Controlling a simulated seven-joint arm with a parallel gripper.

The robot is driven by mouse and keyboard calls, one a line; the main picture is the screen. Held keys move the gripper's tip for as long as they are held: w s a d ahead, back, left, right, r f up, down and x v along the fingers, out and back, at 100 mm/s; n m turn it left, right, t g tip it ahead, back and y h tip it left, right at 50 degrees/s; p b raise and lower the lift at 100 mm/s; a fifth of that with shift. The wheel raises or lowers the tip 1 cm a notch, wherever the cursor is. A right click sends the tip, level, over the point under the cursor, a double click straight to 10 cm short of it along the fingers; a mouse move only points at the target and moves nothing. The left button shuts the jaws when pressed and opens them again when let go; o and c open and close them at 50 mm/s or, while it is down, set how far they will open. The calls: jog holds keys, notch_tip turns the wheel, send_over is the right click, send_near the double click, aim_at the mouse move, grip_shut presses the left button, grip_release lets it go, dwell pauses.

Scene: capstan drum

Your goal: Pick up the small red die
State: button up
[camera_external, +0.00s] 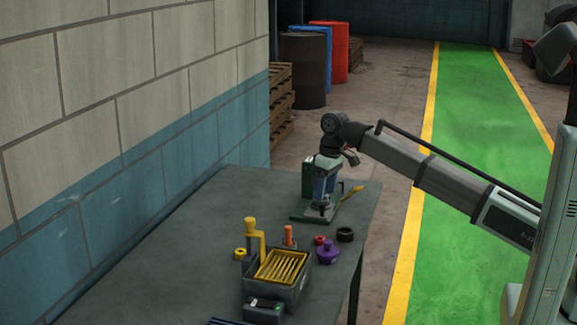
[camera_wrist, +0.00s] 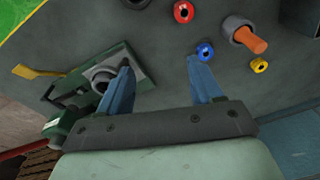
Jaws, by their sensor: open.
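The small red die (camera_external: 319,240) is a little ring lying flat on the table, just behind a purple knobbed piece (camera_external: 328,253). In the wrist view the red die (camera_wrist: 183,12) lies near the top edge, beyond the fingertips and apart from them. My gripper (camera_wrist: 159,63) is open, with its two blue fingers spread and nothing seen between them. In the outside view my gripper (camera_external: 323,203) is over the green-based fixture (camera_external: 303,217), farther back on the table than the die.
In the wrist view a blue ring (camera_wrist: 204,50) lies by the right fingertip, with a yellow ring (camera_wrist: 259,65) and an orange-handled piece (camera_wrist: 250,39) to the right. A black ring (camera_external: 345,234) and a slotted tray (camera_external: 298,287) are near the die. The table's left part is clear.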

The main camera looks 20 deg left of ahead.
jog(key=r+h, duration=0.1)
send_over(320, 238)
notch_tip(320, 238, down, 14)
jog(key=shift+w+r, duration=0.1)
jog(key=shift+r, duration=0.1)
jog(key=shift+a, duration=0.1)
dwell(0.4)
jog(key=c, duration=1.2)
